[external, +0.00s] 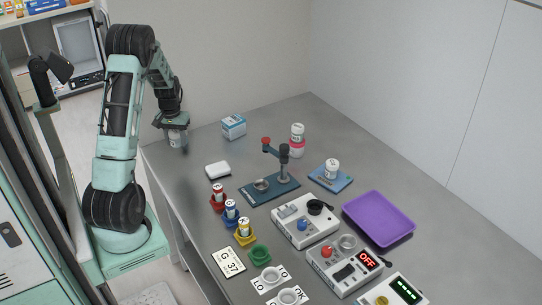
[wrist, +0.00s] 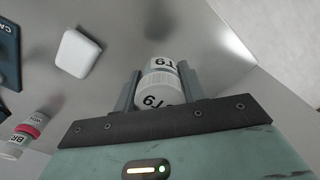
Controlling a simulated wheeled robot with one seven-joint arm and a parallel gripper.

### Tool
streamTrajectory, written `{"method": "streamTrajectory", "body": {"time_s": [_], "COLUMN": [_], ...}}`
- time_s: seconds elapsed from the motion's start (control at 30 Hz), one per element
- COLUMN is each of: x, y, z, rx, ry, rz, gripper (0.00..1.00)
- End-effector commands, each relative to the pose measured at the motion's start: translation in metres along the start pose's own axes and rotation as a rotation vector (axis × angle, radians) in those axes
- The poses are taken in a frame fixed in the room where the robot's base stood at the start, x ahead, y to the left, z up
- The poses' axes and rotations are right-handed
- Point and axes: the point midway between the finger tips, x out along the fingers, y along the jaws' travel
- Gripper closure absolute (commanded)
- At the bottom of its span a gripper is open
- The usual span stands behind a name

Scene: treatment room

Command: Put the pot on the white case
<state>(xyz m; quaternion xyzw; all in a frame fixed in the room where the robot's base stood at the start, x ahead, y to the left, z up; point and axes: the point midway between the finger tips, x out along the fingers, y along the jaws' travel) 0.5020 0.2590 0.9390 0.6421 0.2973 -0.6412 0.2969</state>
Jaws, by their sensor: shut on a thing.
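My gripper (external: 173,127) is shut on a small white pot (external: 176,139), holding it at the far left end of the grey table. In the wrist view the pot (wrist: 159,90) sits between the two fingers, with a white ribbed cap and dark characters on its label. The white case (external: 218,170) is a small flat box with rounded corners, lying on the table to the right of and nearer than my gripper. It also shows in the wrist view (wrist: 77,53), up and left of the fingers, with nothing on it. The gap beneath the pot is hard to judge.
A blue-and-white box (external: 233,126) stands right of my gripper. A dark blue stand with a red-knobbed lever (external: 269,188) is right of the case. A red cup (external: 217,204) with a vial is nearer.

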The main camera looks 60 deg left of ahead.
Motion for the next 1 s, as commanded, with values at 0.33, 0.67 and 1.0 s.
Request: {"method": "streamTrajectory", "body": {"time_s": [0.33, 0.67, 1.0], "x": [-0.041, -0.043, 0.009], "y": [0.087, 0.151, 0.153], "z": [0.009, 0.027, 0.028], "rx": [0.053, 0.080, 0.081], "ry": [-0.005, -0.004, -0.003], "rz": [0.001, -0.002, -0.001], "gripper": [0.81, 0.81, 0.81]}}
